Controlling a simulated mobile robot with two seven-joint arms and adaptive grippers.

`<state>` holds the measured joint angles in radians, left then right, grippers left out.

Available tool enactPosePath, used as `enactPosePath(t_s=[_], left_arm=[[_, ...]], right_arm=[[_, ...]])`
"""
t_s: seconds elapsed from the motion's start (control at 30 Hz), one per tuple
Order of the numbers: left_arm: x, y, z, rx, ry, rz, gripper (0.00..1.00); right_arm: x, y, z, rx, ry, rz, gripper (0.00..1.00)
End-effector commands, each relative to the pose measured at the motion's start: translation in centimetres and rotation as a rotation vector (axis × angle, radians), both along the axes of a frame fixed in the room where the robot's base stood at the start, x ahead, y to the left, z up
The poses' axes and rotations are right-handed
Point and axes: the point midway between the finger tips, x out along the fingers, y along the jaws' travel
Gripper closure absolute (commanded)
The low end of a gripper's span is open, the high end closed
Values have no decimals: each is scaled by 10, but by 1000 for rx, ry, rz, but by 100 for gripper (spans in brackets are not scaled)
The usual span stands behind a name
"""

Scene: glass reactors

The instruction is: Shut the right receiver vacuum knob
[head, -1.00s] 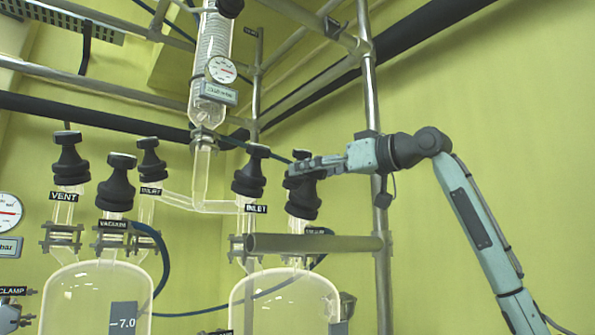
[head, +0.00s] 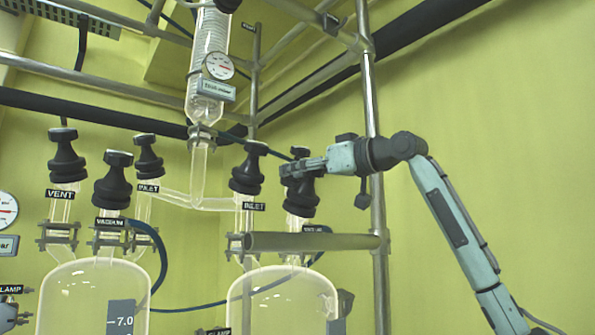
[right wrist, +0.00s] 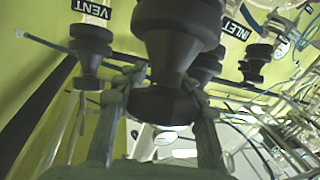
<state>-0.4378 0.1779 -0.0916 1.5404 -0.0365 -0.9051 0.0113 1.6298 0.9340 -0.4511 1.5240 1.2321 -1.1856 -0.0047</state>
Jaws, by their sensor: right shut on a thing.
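The right receiver vacuum knob (head: 301,200) is black and stands on the right neck of the right glass receiver (head: 285,300). My left gripper is in neither view.
The right inlet knob (head: 248,170) stands close left of the gripped knob. A vertical steel post (head: 372,110) passes by my right wrist, and a horizontal bar (head: 315,242) runs below. The left receiver's vacuum knob (head: 113,183) is farther left.

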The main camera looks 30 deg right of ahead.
Motion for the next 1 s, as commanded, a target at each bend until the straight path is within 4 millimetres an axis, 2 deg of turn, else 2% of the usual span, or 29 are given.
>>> enactPosePath(t_s=[0.3,0.67,1.0], left_arm=[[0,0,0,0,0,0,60],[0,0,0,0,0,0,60],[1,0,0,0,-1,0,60]], right_arm=[[0,0,0,0,0,-1,96],[0,0,0,8,3,-18,96],[2,-5,0,97,11,-180,96]])
